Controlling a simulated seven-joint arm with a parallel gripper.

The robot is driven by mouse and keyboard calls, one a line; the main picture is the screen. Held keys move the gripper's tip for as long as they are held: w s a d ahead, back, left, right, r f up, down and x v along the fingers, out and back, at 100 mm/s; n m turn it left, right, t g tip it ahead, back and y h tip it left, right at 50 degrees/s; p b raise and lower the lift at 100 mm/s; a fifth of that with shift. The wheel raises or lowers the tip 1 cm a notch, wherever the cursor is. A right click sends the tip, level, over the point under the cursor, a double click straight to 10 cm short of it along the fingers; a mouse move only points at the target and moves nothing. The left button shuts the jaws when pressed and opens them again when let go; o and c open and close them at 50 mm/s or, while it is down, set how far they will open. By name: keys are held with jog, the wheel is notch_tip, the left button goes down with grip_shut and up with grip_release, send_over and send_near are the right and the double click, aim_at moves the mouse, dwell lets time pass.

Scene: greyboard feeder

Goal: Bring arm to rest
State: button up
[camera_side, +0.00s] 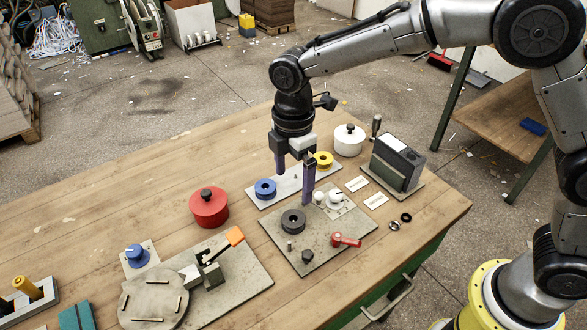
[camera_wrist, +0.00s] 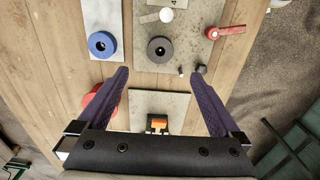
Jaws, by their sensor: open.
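My gripper (camera_side: 293,188) is open and empty, with its two purple fingers pointing down over the wooden bench. It hangs above the gap between the white strip (camera_side: 285,189) and the grey plate (camera_side: 272,226). In the wrist view my gripper (camera_wrist: 160,73) has its fingers wide apart, with nothing between them. A dark grey ring (camera_side: 293,221) sits on the grey plate just in front of the fingers. A blue ring (camera_side: 265,189) and a yellow ring (camera_side: 323,159) sit on the white strip. Whether the fingertips touch anything cannot be told, but they look raised.
A red lidded pot (camera_side: 209,208), a white pot (camera_side: 349,141) and a dark box (camera_side: 398,160) stand around my gripper. A red-handled lever (camera_side: 346,240) is on the grey plate. An orange-tipped clamp (camera_side: 235,237) rises at front left. The bench's far left is bare.

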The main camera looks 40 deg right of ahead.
jog(key=s+d+r+m+t, duration=0.2)
jog(key=s+d+r, duration=0.1)
jog(key=d+r, duration=0.45)
jog(key=s+d+r+m+t, duration=0.25)
jog(key=d+r, duration=0.35)
jog(key=r, duration=0.3)
jog(key=s+d+m, duration=0.6)
jog(key=s+d, duration=0.1)
jog(key=s, duration=0.5)
jog(key=s+d+f+m+t, duration=0.1)
jog(key=s+f+m, duration=0.4)
jog(key=s+m, duration=0.2)
jog(key=shift+f, duration=0.35)
jog(key=shift+m, duration=0.25)
